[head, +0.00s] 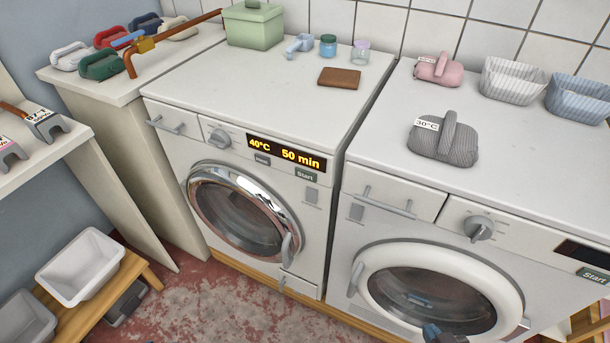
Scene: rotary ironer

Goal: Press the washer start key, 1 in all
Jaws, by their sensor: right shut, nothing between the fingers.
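The left front-loading machine (270,219) has a lit display (287,154) reading "40°C" and "50 min". Its start key (306,175), marked "Start", sits just below the display's right end. The right front-loading machine (410,225) has a dark display (588,254) and a greenish key marked "Start" (594,276) at the right edge. Both round doors look closed. My right gripper (436,331) shows at the bottom edge, low in front of the right machine's door; it is shut and empty, apart from both start keys. My left gripper is out of view.
A grey bundle (445,146) tagged "30°C", a pink bundle (439,69) and two baskets (513,81) (578,99) stand on the right machine. A green box (253,24), small containers and a brown block (339,78) stand on the left one. A white tub (80,266) is lower left.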

